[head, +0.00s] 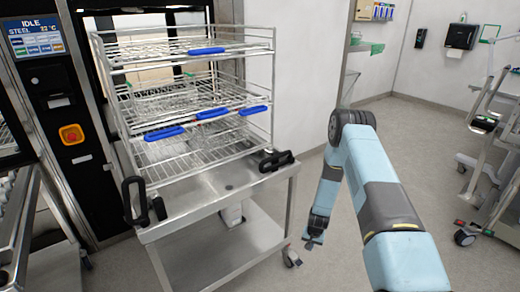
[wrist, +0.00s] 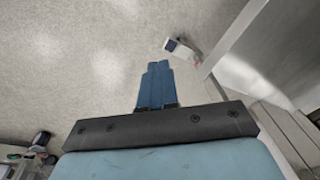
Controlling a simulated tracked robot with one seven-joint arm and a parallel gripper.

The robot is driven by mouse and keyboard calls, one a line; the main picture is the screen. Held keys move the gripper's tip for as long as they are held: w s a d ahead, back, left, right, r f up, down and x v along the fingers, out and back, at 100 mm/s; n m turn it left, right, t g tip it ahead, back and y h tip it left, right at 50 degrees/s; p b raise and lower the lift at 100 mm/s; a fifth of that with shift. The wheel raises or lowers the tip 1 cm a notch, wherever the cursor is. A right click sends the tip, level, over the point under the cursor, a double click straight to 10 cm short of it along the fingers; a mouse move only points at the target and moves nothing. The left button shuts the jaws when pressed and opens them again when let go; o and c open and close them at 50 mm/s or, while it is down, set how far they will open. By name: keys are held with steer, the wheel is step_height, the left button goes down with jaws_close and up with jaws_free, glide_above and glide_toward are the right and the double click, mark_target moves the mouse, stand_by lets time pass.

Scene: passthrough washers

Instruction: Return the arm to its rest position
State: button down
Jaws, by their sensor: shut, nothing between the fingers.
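My gripper (head: 312,240) hangs down at the end of my blue arm, just right of the steel cart in the head view. It is near the cart's right side and above the grey floor. In the wrist view my gripper's blue fingers (wrist: 155,82) lie together with nothing between them. My arm bends at the elbow, with the forearm pointing downward.
A steel cart (head: 190,268) carries a wire rack (head: 198,104) with several blue handles. It stands before a washer with a display (head: 36,38). Wheeled equipment (head: 487,160) stands at the right. Floor (head: 405,130) between them is open.

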step_height(320, 180, up, 38)
steer(key=w+n+t, duration=0.2)
steer(key=w, duration=0.1)
steer(key=s+r+n+t, duration=0.1)
steer(key=s+r, duration=0.9)
steer(key=r, duration=0.4)
steer(key=s+r, duration=0.9)
steer(key=r, duration=0.4)
steer(key=s+r, duration=0.3)
steer(key=s, duration=0.6)
steer(key=s+r+t, duration=0.1)
steer(key=s+r, duration=0.2)
steer(key=s, duration=0.7)
steer(key=shift+s+d+n, duration=0.15)
steer(key=shift+s+n, duration=0.1)
steer(key=shift+n, duration=0.15)
